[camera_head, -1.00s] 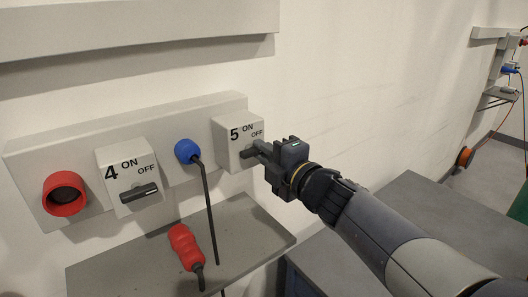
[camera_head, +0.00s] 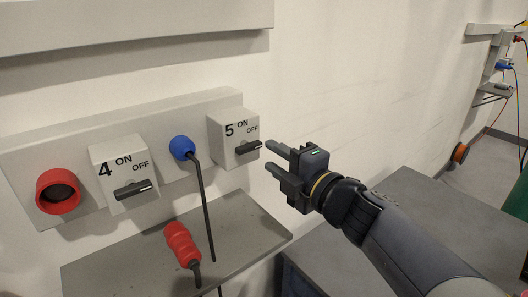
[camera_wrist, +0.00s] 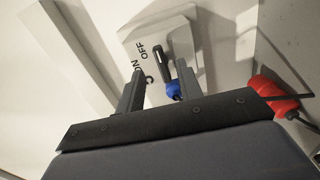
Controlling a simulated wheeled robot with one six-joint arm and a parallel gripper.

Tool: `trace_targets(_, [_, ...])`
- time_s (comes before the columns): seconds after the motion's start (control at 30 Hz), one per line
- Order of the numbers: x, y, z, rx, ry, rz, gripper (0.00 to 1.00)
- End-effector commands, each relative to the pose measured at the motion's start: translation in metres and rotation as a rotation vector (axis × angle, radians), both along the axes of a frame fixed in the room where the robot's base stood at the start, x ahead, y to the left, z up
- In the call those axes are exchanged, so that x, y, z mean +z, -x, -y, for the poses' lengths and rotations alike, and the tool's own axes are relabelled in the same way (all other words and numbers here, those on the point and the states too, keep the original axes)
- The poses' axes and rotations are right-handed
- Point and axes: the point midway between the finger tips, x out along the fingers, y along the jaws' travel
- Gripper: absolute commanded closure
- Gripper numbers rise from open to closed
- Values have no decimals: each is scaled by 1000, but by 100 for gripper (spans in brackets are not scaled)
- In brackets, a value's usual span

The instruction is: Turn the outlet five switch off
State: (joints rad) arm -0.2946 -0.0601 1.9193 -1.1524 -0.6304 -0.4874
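The outlet five box (camera_head: 235,128) is on the grey wall rail, marked 5, ON and OFF. Its dark switch handle (camera_head: 248,147) lies nearly level, with its right end towards the OFF side, much like the handle on box 4. In the wrist view the handle (camera_wrist: 163,48) shows beyond my fingertips, beside the word OFF. My gripper (camera_head: 276,157) is open and empty, just right of the handle with a gap between them. Its two fingers also show in the wrist view (camera_wrist: 160,72).
A blue plug (camera_head: 182,147) with a dark cable is left of box 5. Box 4 (camera_head: 122,165) and a red socket (camera_head: 57,190) are farther left. The wall to the right is clear.

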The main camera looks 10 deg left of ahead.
Motion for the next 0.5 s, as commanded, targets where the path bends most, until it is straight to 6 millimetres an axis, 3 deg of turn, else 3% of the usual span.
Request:
trace_targets(0.2, [1, 23, 28, -3, 0, 4, 65])
trace_targets(0.5, [0, 35, 40, 0, 1, -1, 65])
